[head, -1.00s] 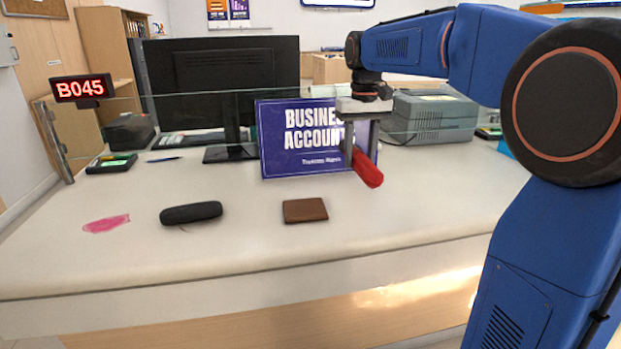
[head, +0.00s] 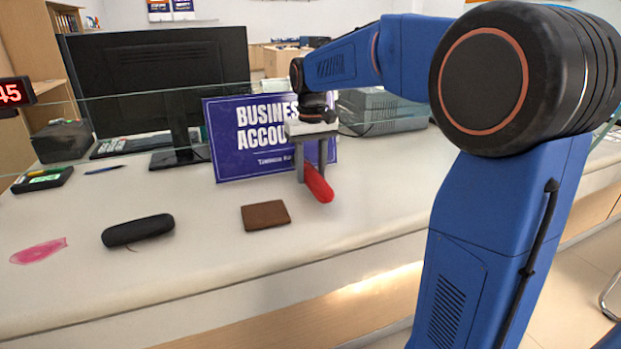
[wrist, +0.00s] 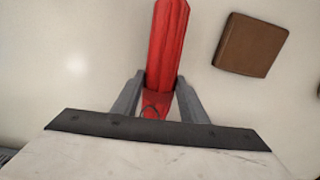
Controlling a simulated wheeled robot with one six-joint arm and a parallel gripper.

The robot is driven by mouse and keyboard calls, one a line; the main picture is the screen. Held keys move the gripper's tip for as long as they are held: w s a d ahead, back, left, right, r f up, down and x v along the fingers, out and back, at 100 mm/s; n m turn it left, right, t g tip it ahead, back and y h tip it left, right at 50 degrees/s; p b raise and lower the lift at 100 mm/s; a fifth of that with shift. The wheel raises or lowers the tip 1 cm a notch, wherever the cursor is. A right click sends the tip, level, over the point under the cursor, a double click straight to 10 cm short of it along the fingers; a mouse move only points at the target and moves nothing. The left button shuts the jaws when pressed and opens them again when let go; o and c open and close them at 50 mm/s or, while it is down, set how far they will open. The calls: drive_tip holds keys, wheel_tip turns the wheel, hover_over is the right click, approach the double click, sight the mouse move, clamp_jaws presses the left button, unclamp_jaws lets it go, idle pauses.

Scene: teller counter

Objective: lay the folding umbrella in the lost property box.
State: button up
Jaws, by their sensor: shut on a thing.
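The red folding umbrella (head: 318,184) is held in my gripper (head: 314,176), in front of the purple sign. It also shows in the wrist view (wrist: 167,45), running up between the two grey fingers (wrist: 157,98) with its strap end near the palm. My gripper is shut on it and holds it above the white counter, pointing toward the front edge. The lost property box is not seen in any view.
A brown wallet (head: 266,215), a black case (head: 138,230) and a pink cloth-like piece (head: 39,251) lie on the counter (head: 205,255). The purple sign (head: 250,150) stands behind my gripper. A glass screen and monitor (head: 155,80) are further back.

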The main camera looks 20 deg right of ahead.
sight(311, 170)
drive_tip(key=shift+f, duration=1.05)
drive_tip(key=shift+f, duration=0.1)
drive_tip(key=o, duration=1.3)
wheel_tip(311, 170, up, 12)
drive_tip(key=shift+s+r, duration=0.1)
